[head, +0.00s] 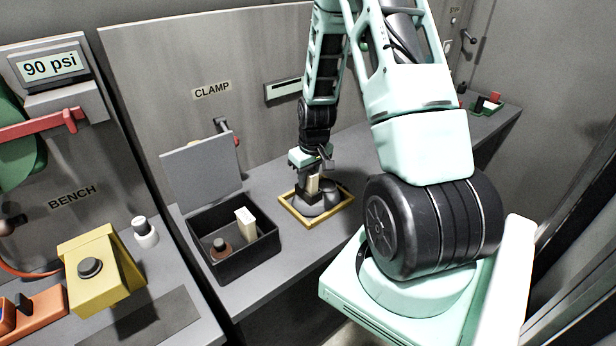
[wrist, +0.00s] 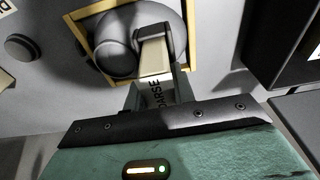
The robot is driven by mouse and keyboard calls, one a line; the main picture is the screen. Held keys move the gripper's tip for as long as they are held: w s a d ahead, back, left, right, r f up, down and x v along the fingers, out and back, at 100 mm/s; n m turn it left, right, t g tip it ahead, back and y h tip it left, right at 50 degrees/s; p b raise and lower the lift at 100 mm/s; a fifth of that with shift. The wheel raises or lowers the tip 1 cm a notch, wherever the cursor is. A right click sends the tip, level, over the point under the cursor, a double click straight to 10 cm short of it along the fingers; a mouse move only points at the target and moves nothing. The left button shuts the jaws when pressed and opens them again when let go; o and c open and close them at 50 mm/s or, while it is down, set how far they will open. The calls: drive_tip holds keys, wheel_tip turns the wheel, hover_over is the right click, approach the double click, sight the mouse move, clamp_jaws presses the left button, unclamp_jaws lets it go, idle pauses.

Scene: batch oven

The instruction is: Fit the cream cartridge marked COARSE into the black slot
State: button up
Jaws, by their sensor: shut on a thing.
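My gripper (head: 311,176) is shut on a cream cartridge (head: 313,185), which it holds over a grey rounded fixture in a yellow frame. In the wrist view the cartridge (wrist: 155,64) carries dark lettering, of which "ARSE" shows. A dark-rimmed part (wrist: 174,38), which looks like the black slot, stands at the cartridge's far end. A black block (head: 305,196) shows beside the cartridge in the head view. I cannot tell how far the cartridge is inside the slot. The fingers hide part of its sides.
An open black box (head: 237,272) left of the yellow frame (head: 318,225) holds another cream cartridge (head: 247,223) and a reddish-brown knobbed piece (head: 221,249). Its grey lid (head: 200,170) stands up behind. The CLAMP wall panel (head: 255,60) rises behind the bench. Bare bench lies right of the frame.

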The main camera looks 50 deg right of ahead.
drive_tip(key=shift+f, duration=0.25)
drive_tip(key=o, duration=1.1)
drive_tip(key=r+b, duration=0.1)
drive_tip(key=r, duration=0.4)
drive_tip(key=s+r+b, duration=0.1)
drive_tip(key=r, duration=0.5)
drive_tip(key=s+r+b, duration=0.1)
drive_tip(key=r, duration=0.5)
drive_tip(key=shift+s+a+r, duration=0.15)
drive_tip(key=shift+s+a, duration=0.1)
drive_tip(key=shift+a, duration=0.05)
